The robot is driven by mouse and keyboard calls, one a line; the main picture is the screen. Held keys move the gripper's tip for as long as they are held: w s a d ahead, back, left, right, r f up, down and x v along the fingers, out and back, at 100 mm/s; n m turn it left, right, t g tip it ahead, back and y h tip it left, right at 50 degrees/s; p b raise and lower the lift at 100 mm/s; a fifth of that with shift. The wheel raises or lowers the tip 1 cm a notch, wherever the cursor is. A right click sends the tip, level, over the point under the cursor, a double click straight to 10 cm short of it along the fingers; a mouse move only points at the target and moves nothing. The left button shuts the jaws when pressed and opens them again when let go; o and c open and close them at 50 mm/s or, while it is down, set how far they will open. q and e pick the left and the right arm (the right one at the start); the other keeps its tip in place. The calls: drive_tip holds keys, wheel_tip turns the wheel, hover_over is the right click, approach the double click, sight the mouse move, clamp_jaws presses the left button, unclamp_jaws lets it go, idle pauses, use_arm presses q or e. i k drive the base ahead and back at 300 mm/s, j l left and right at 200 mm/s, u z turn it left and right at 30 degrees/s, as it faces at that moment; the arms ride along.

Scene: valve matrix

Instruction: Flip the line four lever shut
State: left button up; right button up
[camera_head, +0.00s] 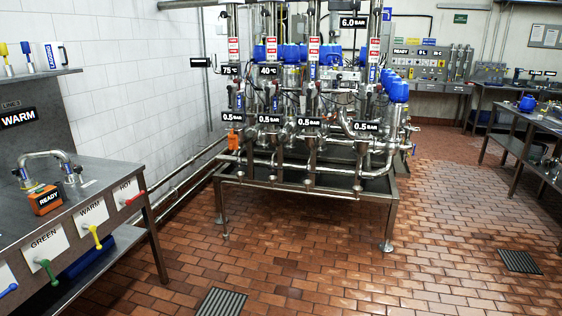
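The valve matrix (305,110) stands ahead on a steel frame, with several vertical pipe lines side by side. Each line carries a 0.5 BAR label; the rightmost label (367,126) hangs under the rightmost front line (374,50). Small blue parts show on the lines, including one on the rightmost line (373,73); they are too small to tell whether they are levers or how they are turned. No readable number marks line four. Neither of my grippers is in view.
A steel bench (95,205) with coloured levers, WARM and HOT labels and an orange READY box (45,200) stands close at left. Benches (540,118) line the right. The tiled floor (330,260) before the matrix is clear, with flat drain grates (221,302).

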sight(229, 87)
drive_tip(key=i+u, duration=0.15)
drive_tip(key=i, duration=0.3)
drive_tip(key=i+l+u, duration=0.15)
drive_tip(key=i, duration=0.25)
drive_tip(key=i+l+u, duration=0.15)
drive_tip(key=i, duration=0.3)
drive_tip(key=i+l+u, duration=0.15)
drive_tip(key=i, duration=0.25)
